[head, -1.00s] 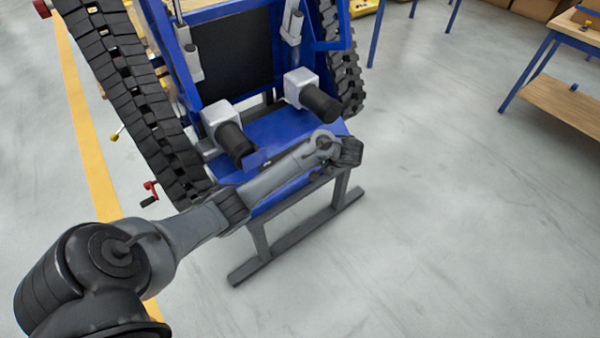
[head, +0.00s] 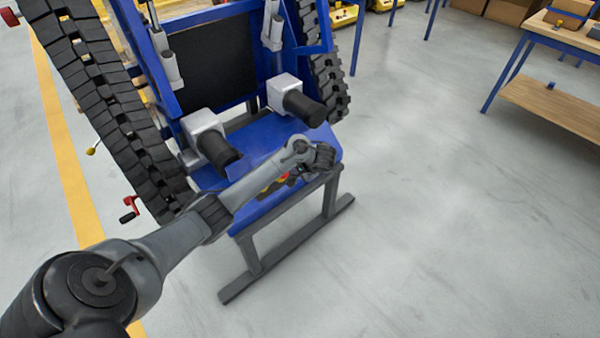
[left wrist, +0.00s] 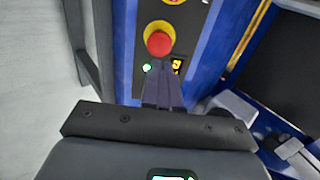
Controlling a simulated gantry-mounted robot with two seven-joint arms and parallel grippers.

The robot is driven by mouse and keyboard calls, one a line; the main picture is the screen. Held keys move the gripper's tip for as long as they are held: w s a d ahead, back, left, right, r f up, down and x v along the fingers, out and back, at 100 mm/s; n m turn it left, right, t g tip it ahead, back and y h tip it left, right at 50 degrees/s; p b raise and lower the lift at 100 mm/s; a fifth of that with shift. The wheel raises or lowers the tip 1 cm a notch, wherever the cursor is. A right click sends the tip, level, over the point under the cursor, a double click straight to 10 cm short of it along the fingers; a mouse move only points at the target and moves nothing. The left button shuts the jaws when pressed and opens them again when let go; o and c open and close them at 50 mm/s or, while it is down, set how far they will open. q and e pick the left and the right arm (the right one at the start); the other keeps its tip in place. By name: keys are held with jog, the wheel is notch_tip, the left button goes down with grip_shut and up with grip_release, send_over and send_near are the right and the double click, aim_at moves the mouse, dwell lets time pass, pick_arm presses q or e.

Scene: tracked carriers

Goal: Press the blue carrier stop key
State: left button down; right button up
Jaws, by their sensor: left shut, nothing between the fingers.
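The blue carrier (head: 268,136), with black tracks on both sides, stands on a grey frame. Its stop key, a red mushroom button on a yellow base (head: 272,187), shows partly below my left arm in the head view. In the left wrist view the red stop key (left wrist: 158,43) sits on a dark panel strip between blue edges. My left gripper (left wrist: 163,74) is shut and empty, its fingertips overlapping the panel just below the key in that view. I cannot tell whether the tips touch the panel. My right gripper is not in view.
Another red-and-yellow piece (left wrist: 172,2) is cut off at the top of the left wrist view. A lit white-green spot (left wrist: 147,68) and a small yellow-marked element (left wrist: 177,66) flank the fingers. A wooden bench (head: 560,100) stands right; the floor between is clear.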

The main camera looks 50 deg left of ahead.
pick_arm(q)
jog(key=b+x, duration=0.4)
jog(key=x, duration=0.2)
jog(key=shift+a+f, duration=0.2)
jog(key=shift+f, duration=0.1)
